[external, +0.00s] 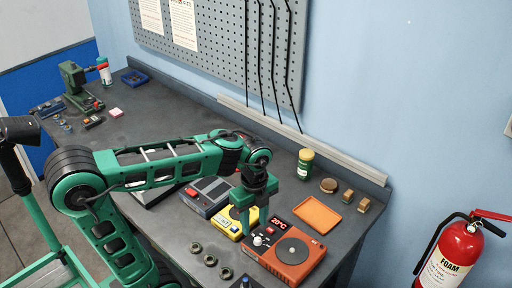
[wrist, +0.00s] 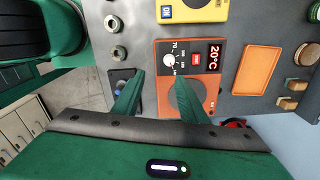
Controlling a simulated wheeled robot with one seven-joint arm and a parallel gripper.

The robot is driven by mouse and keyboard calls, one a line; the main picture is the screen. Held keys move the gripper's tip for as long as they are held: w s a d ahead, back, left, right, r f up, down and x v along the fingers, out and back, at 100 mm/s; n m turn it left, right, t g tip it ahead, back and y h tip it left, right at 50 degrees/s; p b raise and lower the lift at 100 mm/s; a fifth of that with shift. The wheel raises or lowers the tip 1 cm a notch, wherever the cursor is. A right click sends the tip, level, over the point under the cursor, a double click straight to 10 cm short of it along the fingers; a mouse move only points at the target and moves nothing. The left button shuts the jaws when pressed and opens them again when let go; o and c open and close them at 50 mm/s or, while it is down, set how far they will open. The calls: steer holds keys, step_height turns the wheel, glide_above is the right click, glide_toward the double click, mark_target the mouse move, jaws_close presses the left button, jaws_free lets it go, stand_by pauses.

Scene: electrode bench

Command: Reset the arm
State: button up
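My arm reaches over the bench from the left in the external view and bends down at the wrist. My gripper (external: 254,232) points down over the near part of the bench, at the left edge of the orange hot plate (external: 291,250). In the wrist view my gripper (wrist: 160,77) shows two green fingers apart with nothing held between them. The orange hot plate (wrist: 203,59) with its white knob and red 20°C display lies below the fingertips. The exact height above it is hard to tell.
A yellow meter (external: 232,220) and a grey device (external: 207,195) stand close to the gripper. An orange tray (external: 317,214), a green jar (external: 305,163) and small brown blocks (external: 363,205) lie to the right. Several metal nuts (external: 209,260) lie near the front edge. A pegboard wall (external: 230,50) is behind.

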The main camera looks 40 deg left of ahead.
steer(key=s+f+n, duration=0.3)
steer(key=s+n, duration=0.1)
steer(key=s+f+n, duration=0.3)
steer(key=s+n, duration=0.2)
steer(key=s+d+f+n, duration=0.1)
steer(key=s+f+n, duration=0.1)
steer(key=s+n, duration=0.2)
steer(key=shift+s+d+f+n, duration=0.1)
steer(key=shift+s+f+n, duration=0.3)
steer(key=shift+s, duration=0.35)
steer(key=shift+w+f, duration=0.35)
steer(key=shift+w, duration=0.4)
steer(key=shift+s+r, duration=0.1)
steer(key=shift+s, duration=0.05)
stand_by(0.4)
